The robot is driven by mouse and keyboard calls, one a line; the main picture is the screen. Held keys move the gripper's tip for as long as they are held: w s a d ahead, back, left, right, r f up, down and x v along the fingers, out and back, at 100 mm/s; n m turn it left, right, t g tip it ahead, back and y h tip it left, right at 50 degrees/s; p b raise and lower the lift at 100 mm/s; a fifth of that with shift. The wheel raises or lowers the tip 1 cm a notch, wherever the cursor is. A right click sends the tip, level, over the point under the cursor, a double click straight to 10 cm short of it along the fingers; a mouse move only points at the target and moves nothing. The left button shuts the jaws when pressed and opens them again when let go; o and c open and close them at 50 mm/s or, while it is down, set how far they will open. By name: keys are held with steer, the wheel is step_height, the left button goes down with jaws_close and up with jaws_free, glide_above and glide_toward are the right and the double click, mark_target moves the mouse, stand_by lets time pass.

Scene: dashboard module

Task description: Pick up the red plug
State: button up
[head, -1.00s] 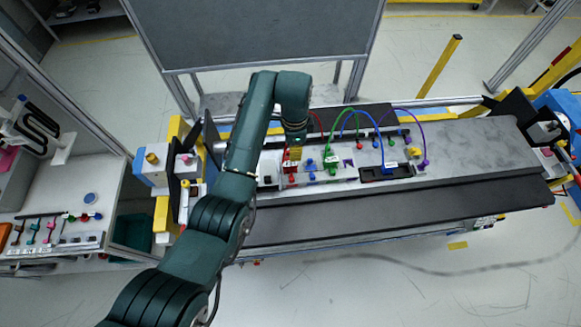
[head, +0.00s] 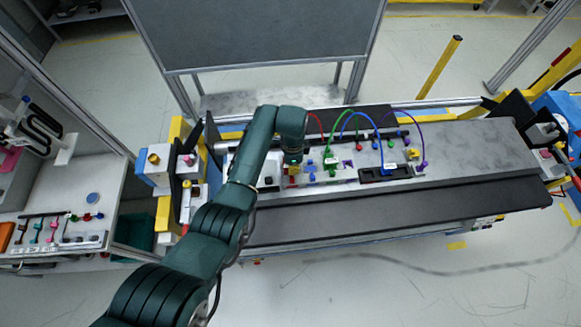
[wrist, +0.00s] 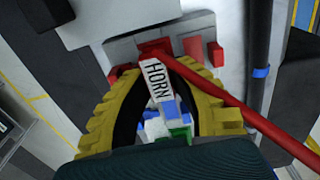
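The red plug (wrist: 153,47) carries a white label reading HORN and a red cable that runs off to the right in the wrist view. It is at the module's row of plugs. My gripper (wrist: 157,66) has yellow fingers with black inner sides. Its fingertips come together on both sides of the plug and label, and it looks shut on the plug. The exact contact is partly hidden by the label. In the head view my wrist hides most of the plug, and the red cable (head: 320,122) arches up behind it.
A green plug (head: 330,158) and a blue plug (head: 389,164) with arched cables stand to the right on the module. A purple cable (head: 421,143) is farther right. A grey panel (head: 260,35) stands behind. A shelf with coloured parts (head: 60,230) is at the left.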

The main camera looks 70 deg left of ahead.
jaws_close()
step_height(320, 180, up, 10)
steer(key=shift+r, duration=0.1)
stand_by(0.4)
steer(key=shift+f, duration=0.25)
